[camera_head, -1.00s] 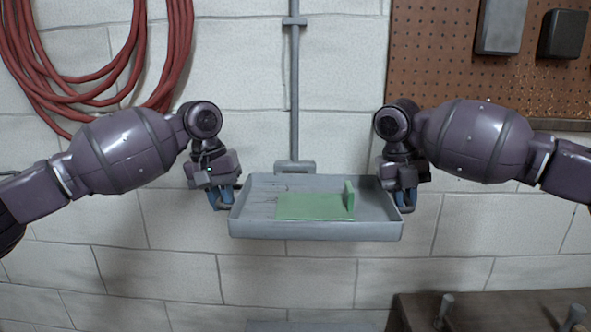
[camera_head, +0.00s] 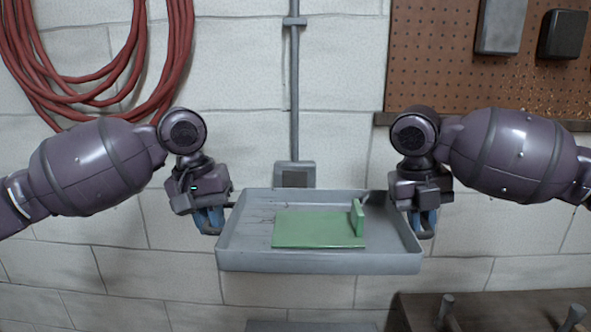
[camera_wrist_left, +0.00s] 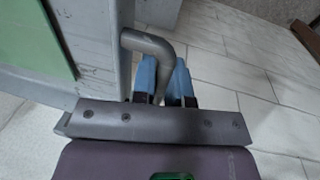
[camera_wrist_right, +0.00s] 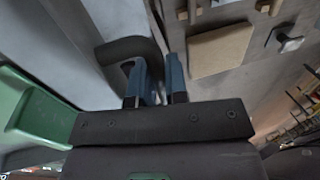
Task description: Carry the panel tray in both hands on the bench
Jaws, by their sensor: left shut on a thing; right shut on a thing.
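The grey panel tray (camera_head: 320,262) hangs in the air between my two grippers, close to level. A flat green panel (camera_head: 305,230) with a raised end piece at its right lies inside it; it also shows in the left wrist view (camera_wrist_left: 30,40). My left gripper (camera_head: 210,222) is at the tray's left side, shut on the tray's bent handle (camera_wrist_left: 148,45). My right gripper (camera_head: 425,224) is at the tray's right side, shut on the dark handle there (camera_wrist_right: 128,48). The fingertips are partly hidden by the handles in both wrist views.
A wooden bench (camera_head: 500,308) with upright pegs stands at the lower right. A grey surface edge (camera_head: 315,326) shows at the bottom. A block wall with a conduit and box (camera_head: 294,178), red hose (camera_head: 85,90) and pegboard (camera_head: 440,70) is behind.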

